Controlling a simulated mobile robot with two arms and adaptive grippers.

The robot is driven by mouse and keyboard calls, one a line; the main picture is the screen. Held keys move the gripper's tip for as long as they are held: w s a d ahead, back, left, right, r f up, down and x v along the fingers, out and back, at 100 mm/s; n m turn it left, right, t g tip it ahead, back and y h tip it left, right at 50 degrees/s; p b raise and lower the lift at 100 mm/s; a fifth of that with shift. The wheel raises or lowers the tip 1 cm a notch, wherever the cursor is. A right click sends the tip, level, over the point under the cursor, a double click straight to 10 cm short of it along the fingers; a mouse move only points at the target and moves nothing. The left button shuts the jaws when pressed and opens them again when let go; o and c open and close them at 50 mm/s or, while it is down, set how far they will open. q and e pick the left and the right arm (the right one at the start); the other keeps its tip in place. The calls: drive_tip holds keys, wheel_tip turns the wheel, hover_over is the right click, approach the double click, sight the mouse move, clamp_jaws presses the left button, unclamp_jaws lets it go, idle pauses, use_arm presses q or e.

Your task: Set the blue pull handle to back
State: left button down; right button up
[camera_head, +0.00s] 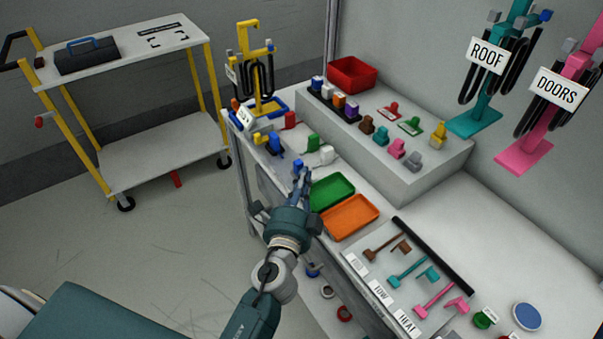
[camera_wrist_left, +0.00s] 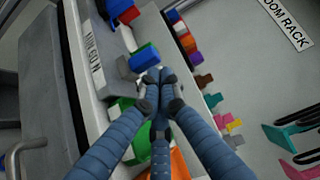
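A blue handle (camera_head: 298,167) stands at the left side of the work unit, just beyond the tips of my left gripper (camera_head: 302,180). In the left wrist view a blue block-like handle (camera_wrist_left: 145,58) sits just ahead of the fingertips, on a grey base beside a white label. My left gripper (camera_wrist_left: 161,84) has its fingers drawn together with nothing visible between them. Whether the tips touch the handle cannot be told. Another blue part (camera_head: 274,143) stands farther back, so which one is the pull handle is not certain. My right gripper is not in view.
A green tray (camera_head: 331,191) and an orange tray (camera_head: 350,217) lie right of the gripper. Red (camera_head: 290,120), green (camera_head: 313,142) and white (camera_head: 326,155) handles stand close behind. A raised grey shelf (camera_head: 428,170) carries small coloured parts. A cart (camera_head: 160,160) stands at left.

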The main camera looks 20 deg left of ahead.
sight(293, 172)
use_arm(q)
drive_tip(key=shift+w, duration=0.15)
drive_tip(key=shift+d, duration=0.1)
drive_tip(key=shift+r, duration=0.1)
drive_tip(key=w+a, duration=0.1)
drive_tip(key=a, duration=0.1)
drive_tip(key=w+a, duration=0.2)
drive_tip(key=shift+w+a+p, duration=0.15)
drive_tip(key=shift+a+p, duration=0.05)
drive_tip(key=shift+p, duration=0.2)
drive_tip(key=shift+w+a, duration=0.1)
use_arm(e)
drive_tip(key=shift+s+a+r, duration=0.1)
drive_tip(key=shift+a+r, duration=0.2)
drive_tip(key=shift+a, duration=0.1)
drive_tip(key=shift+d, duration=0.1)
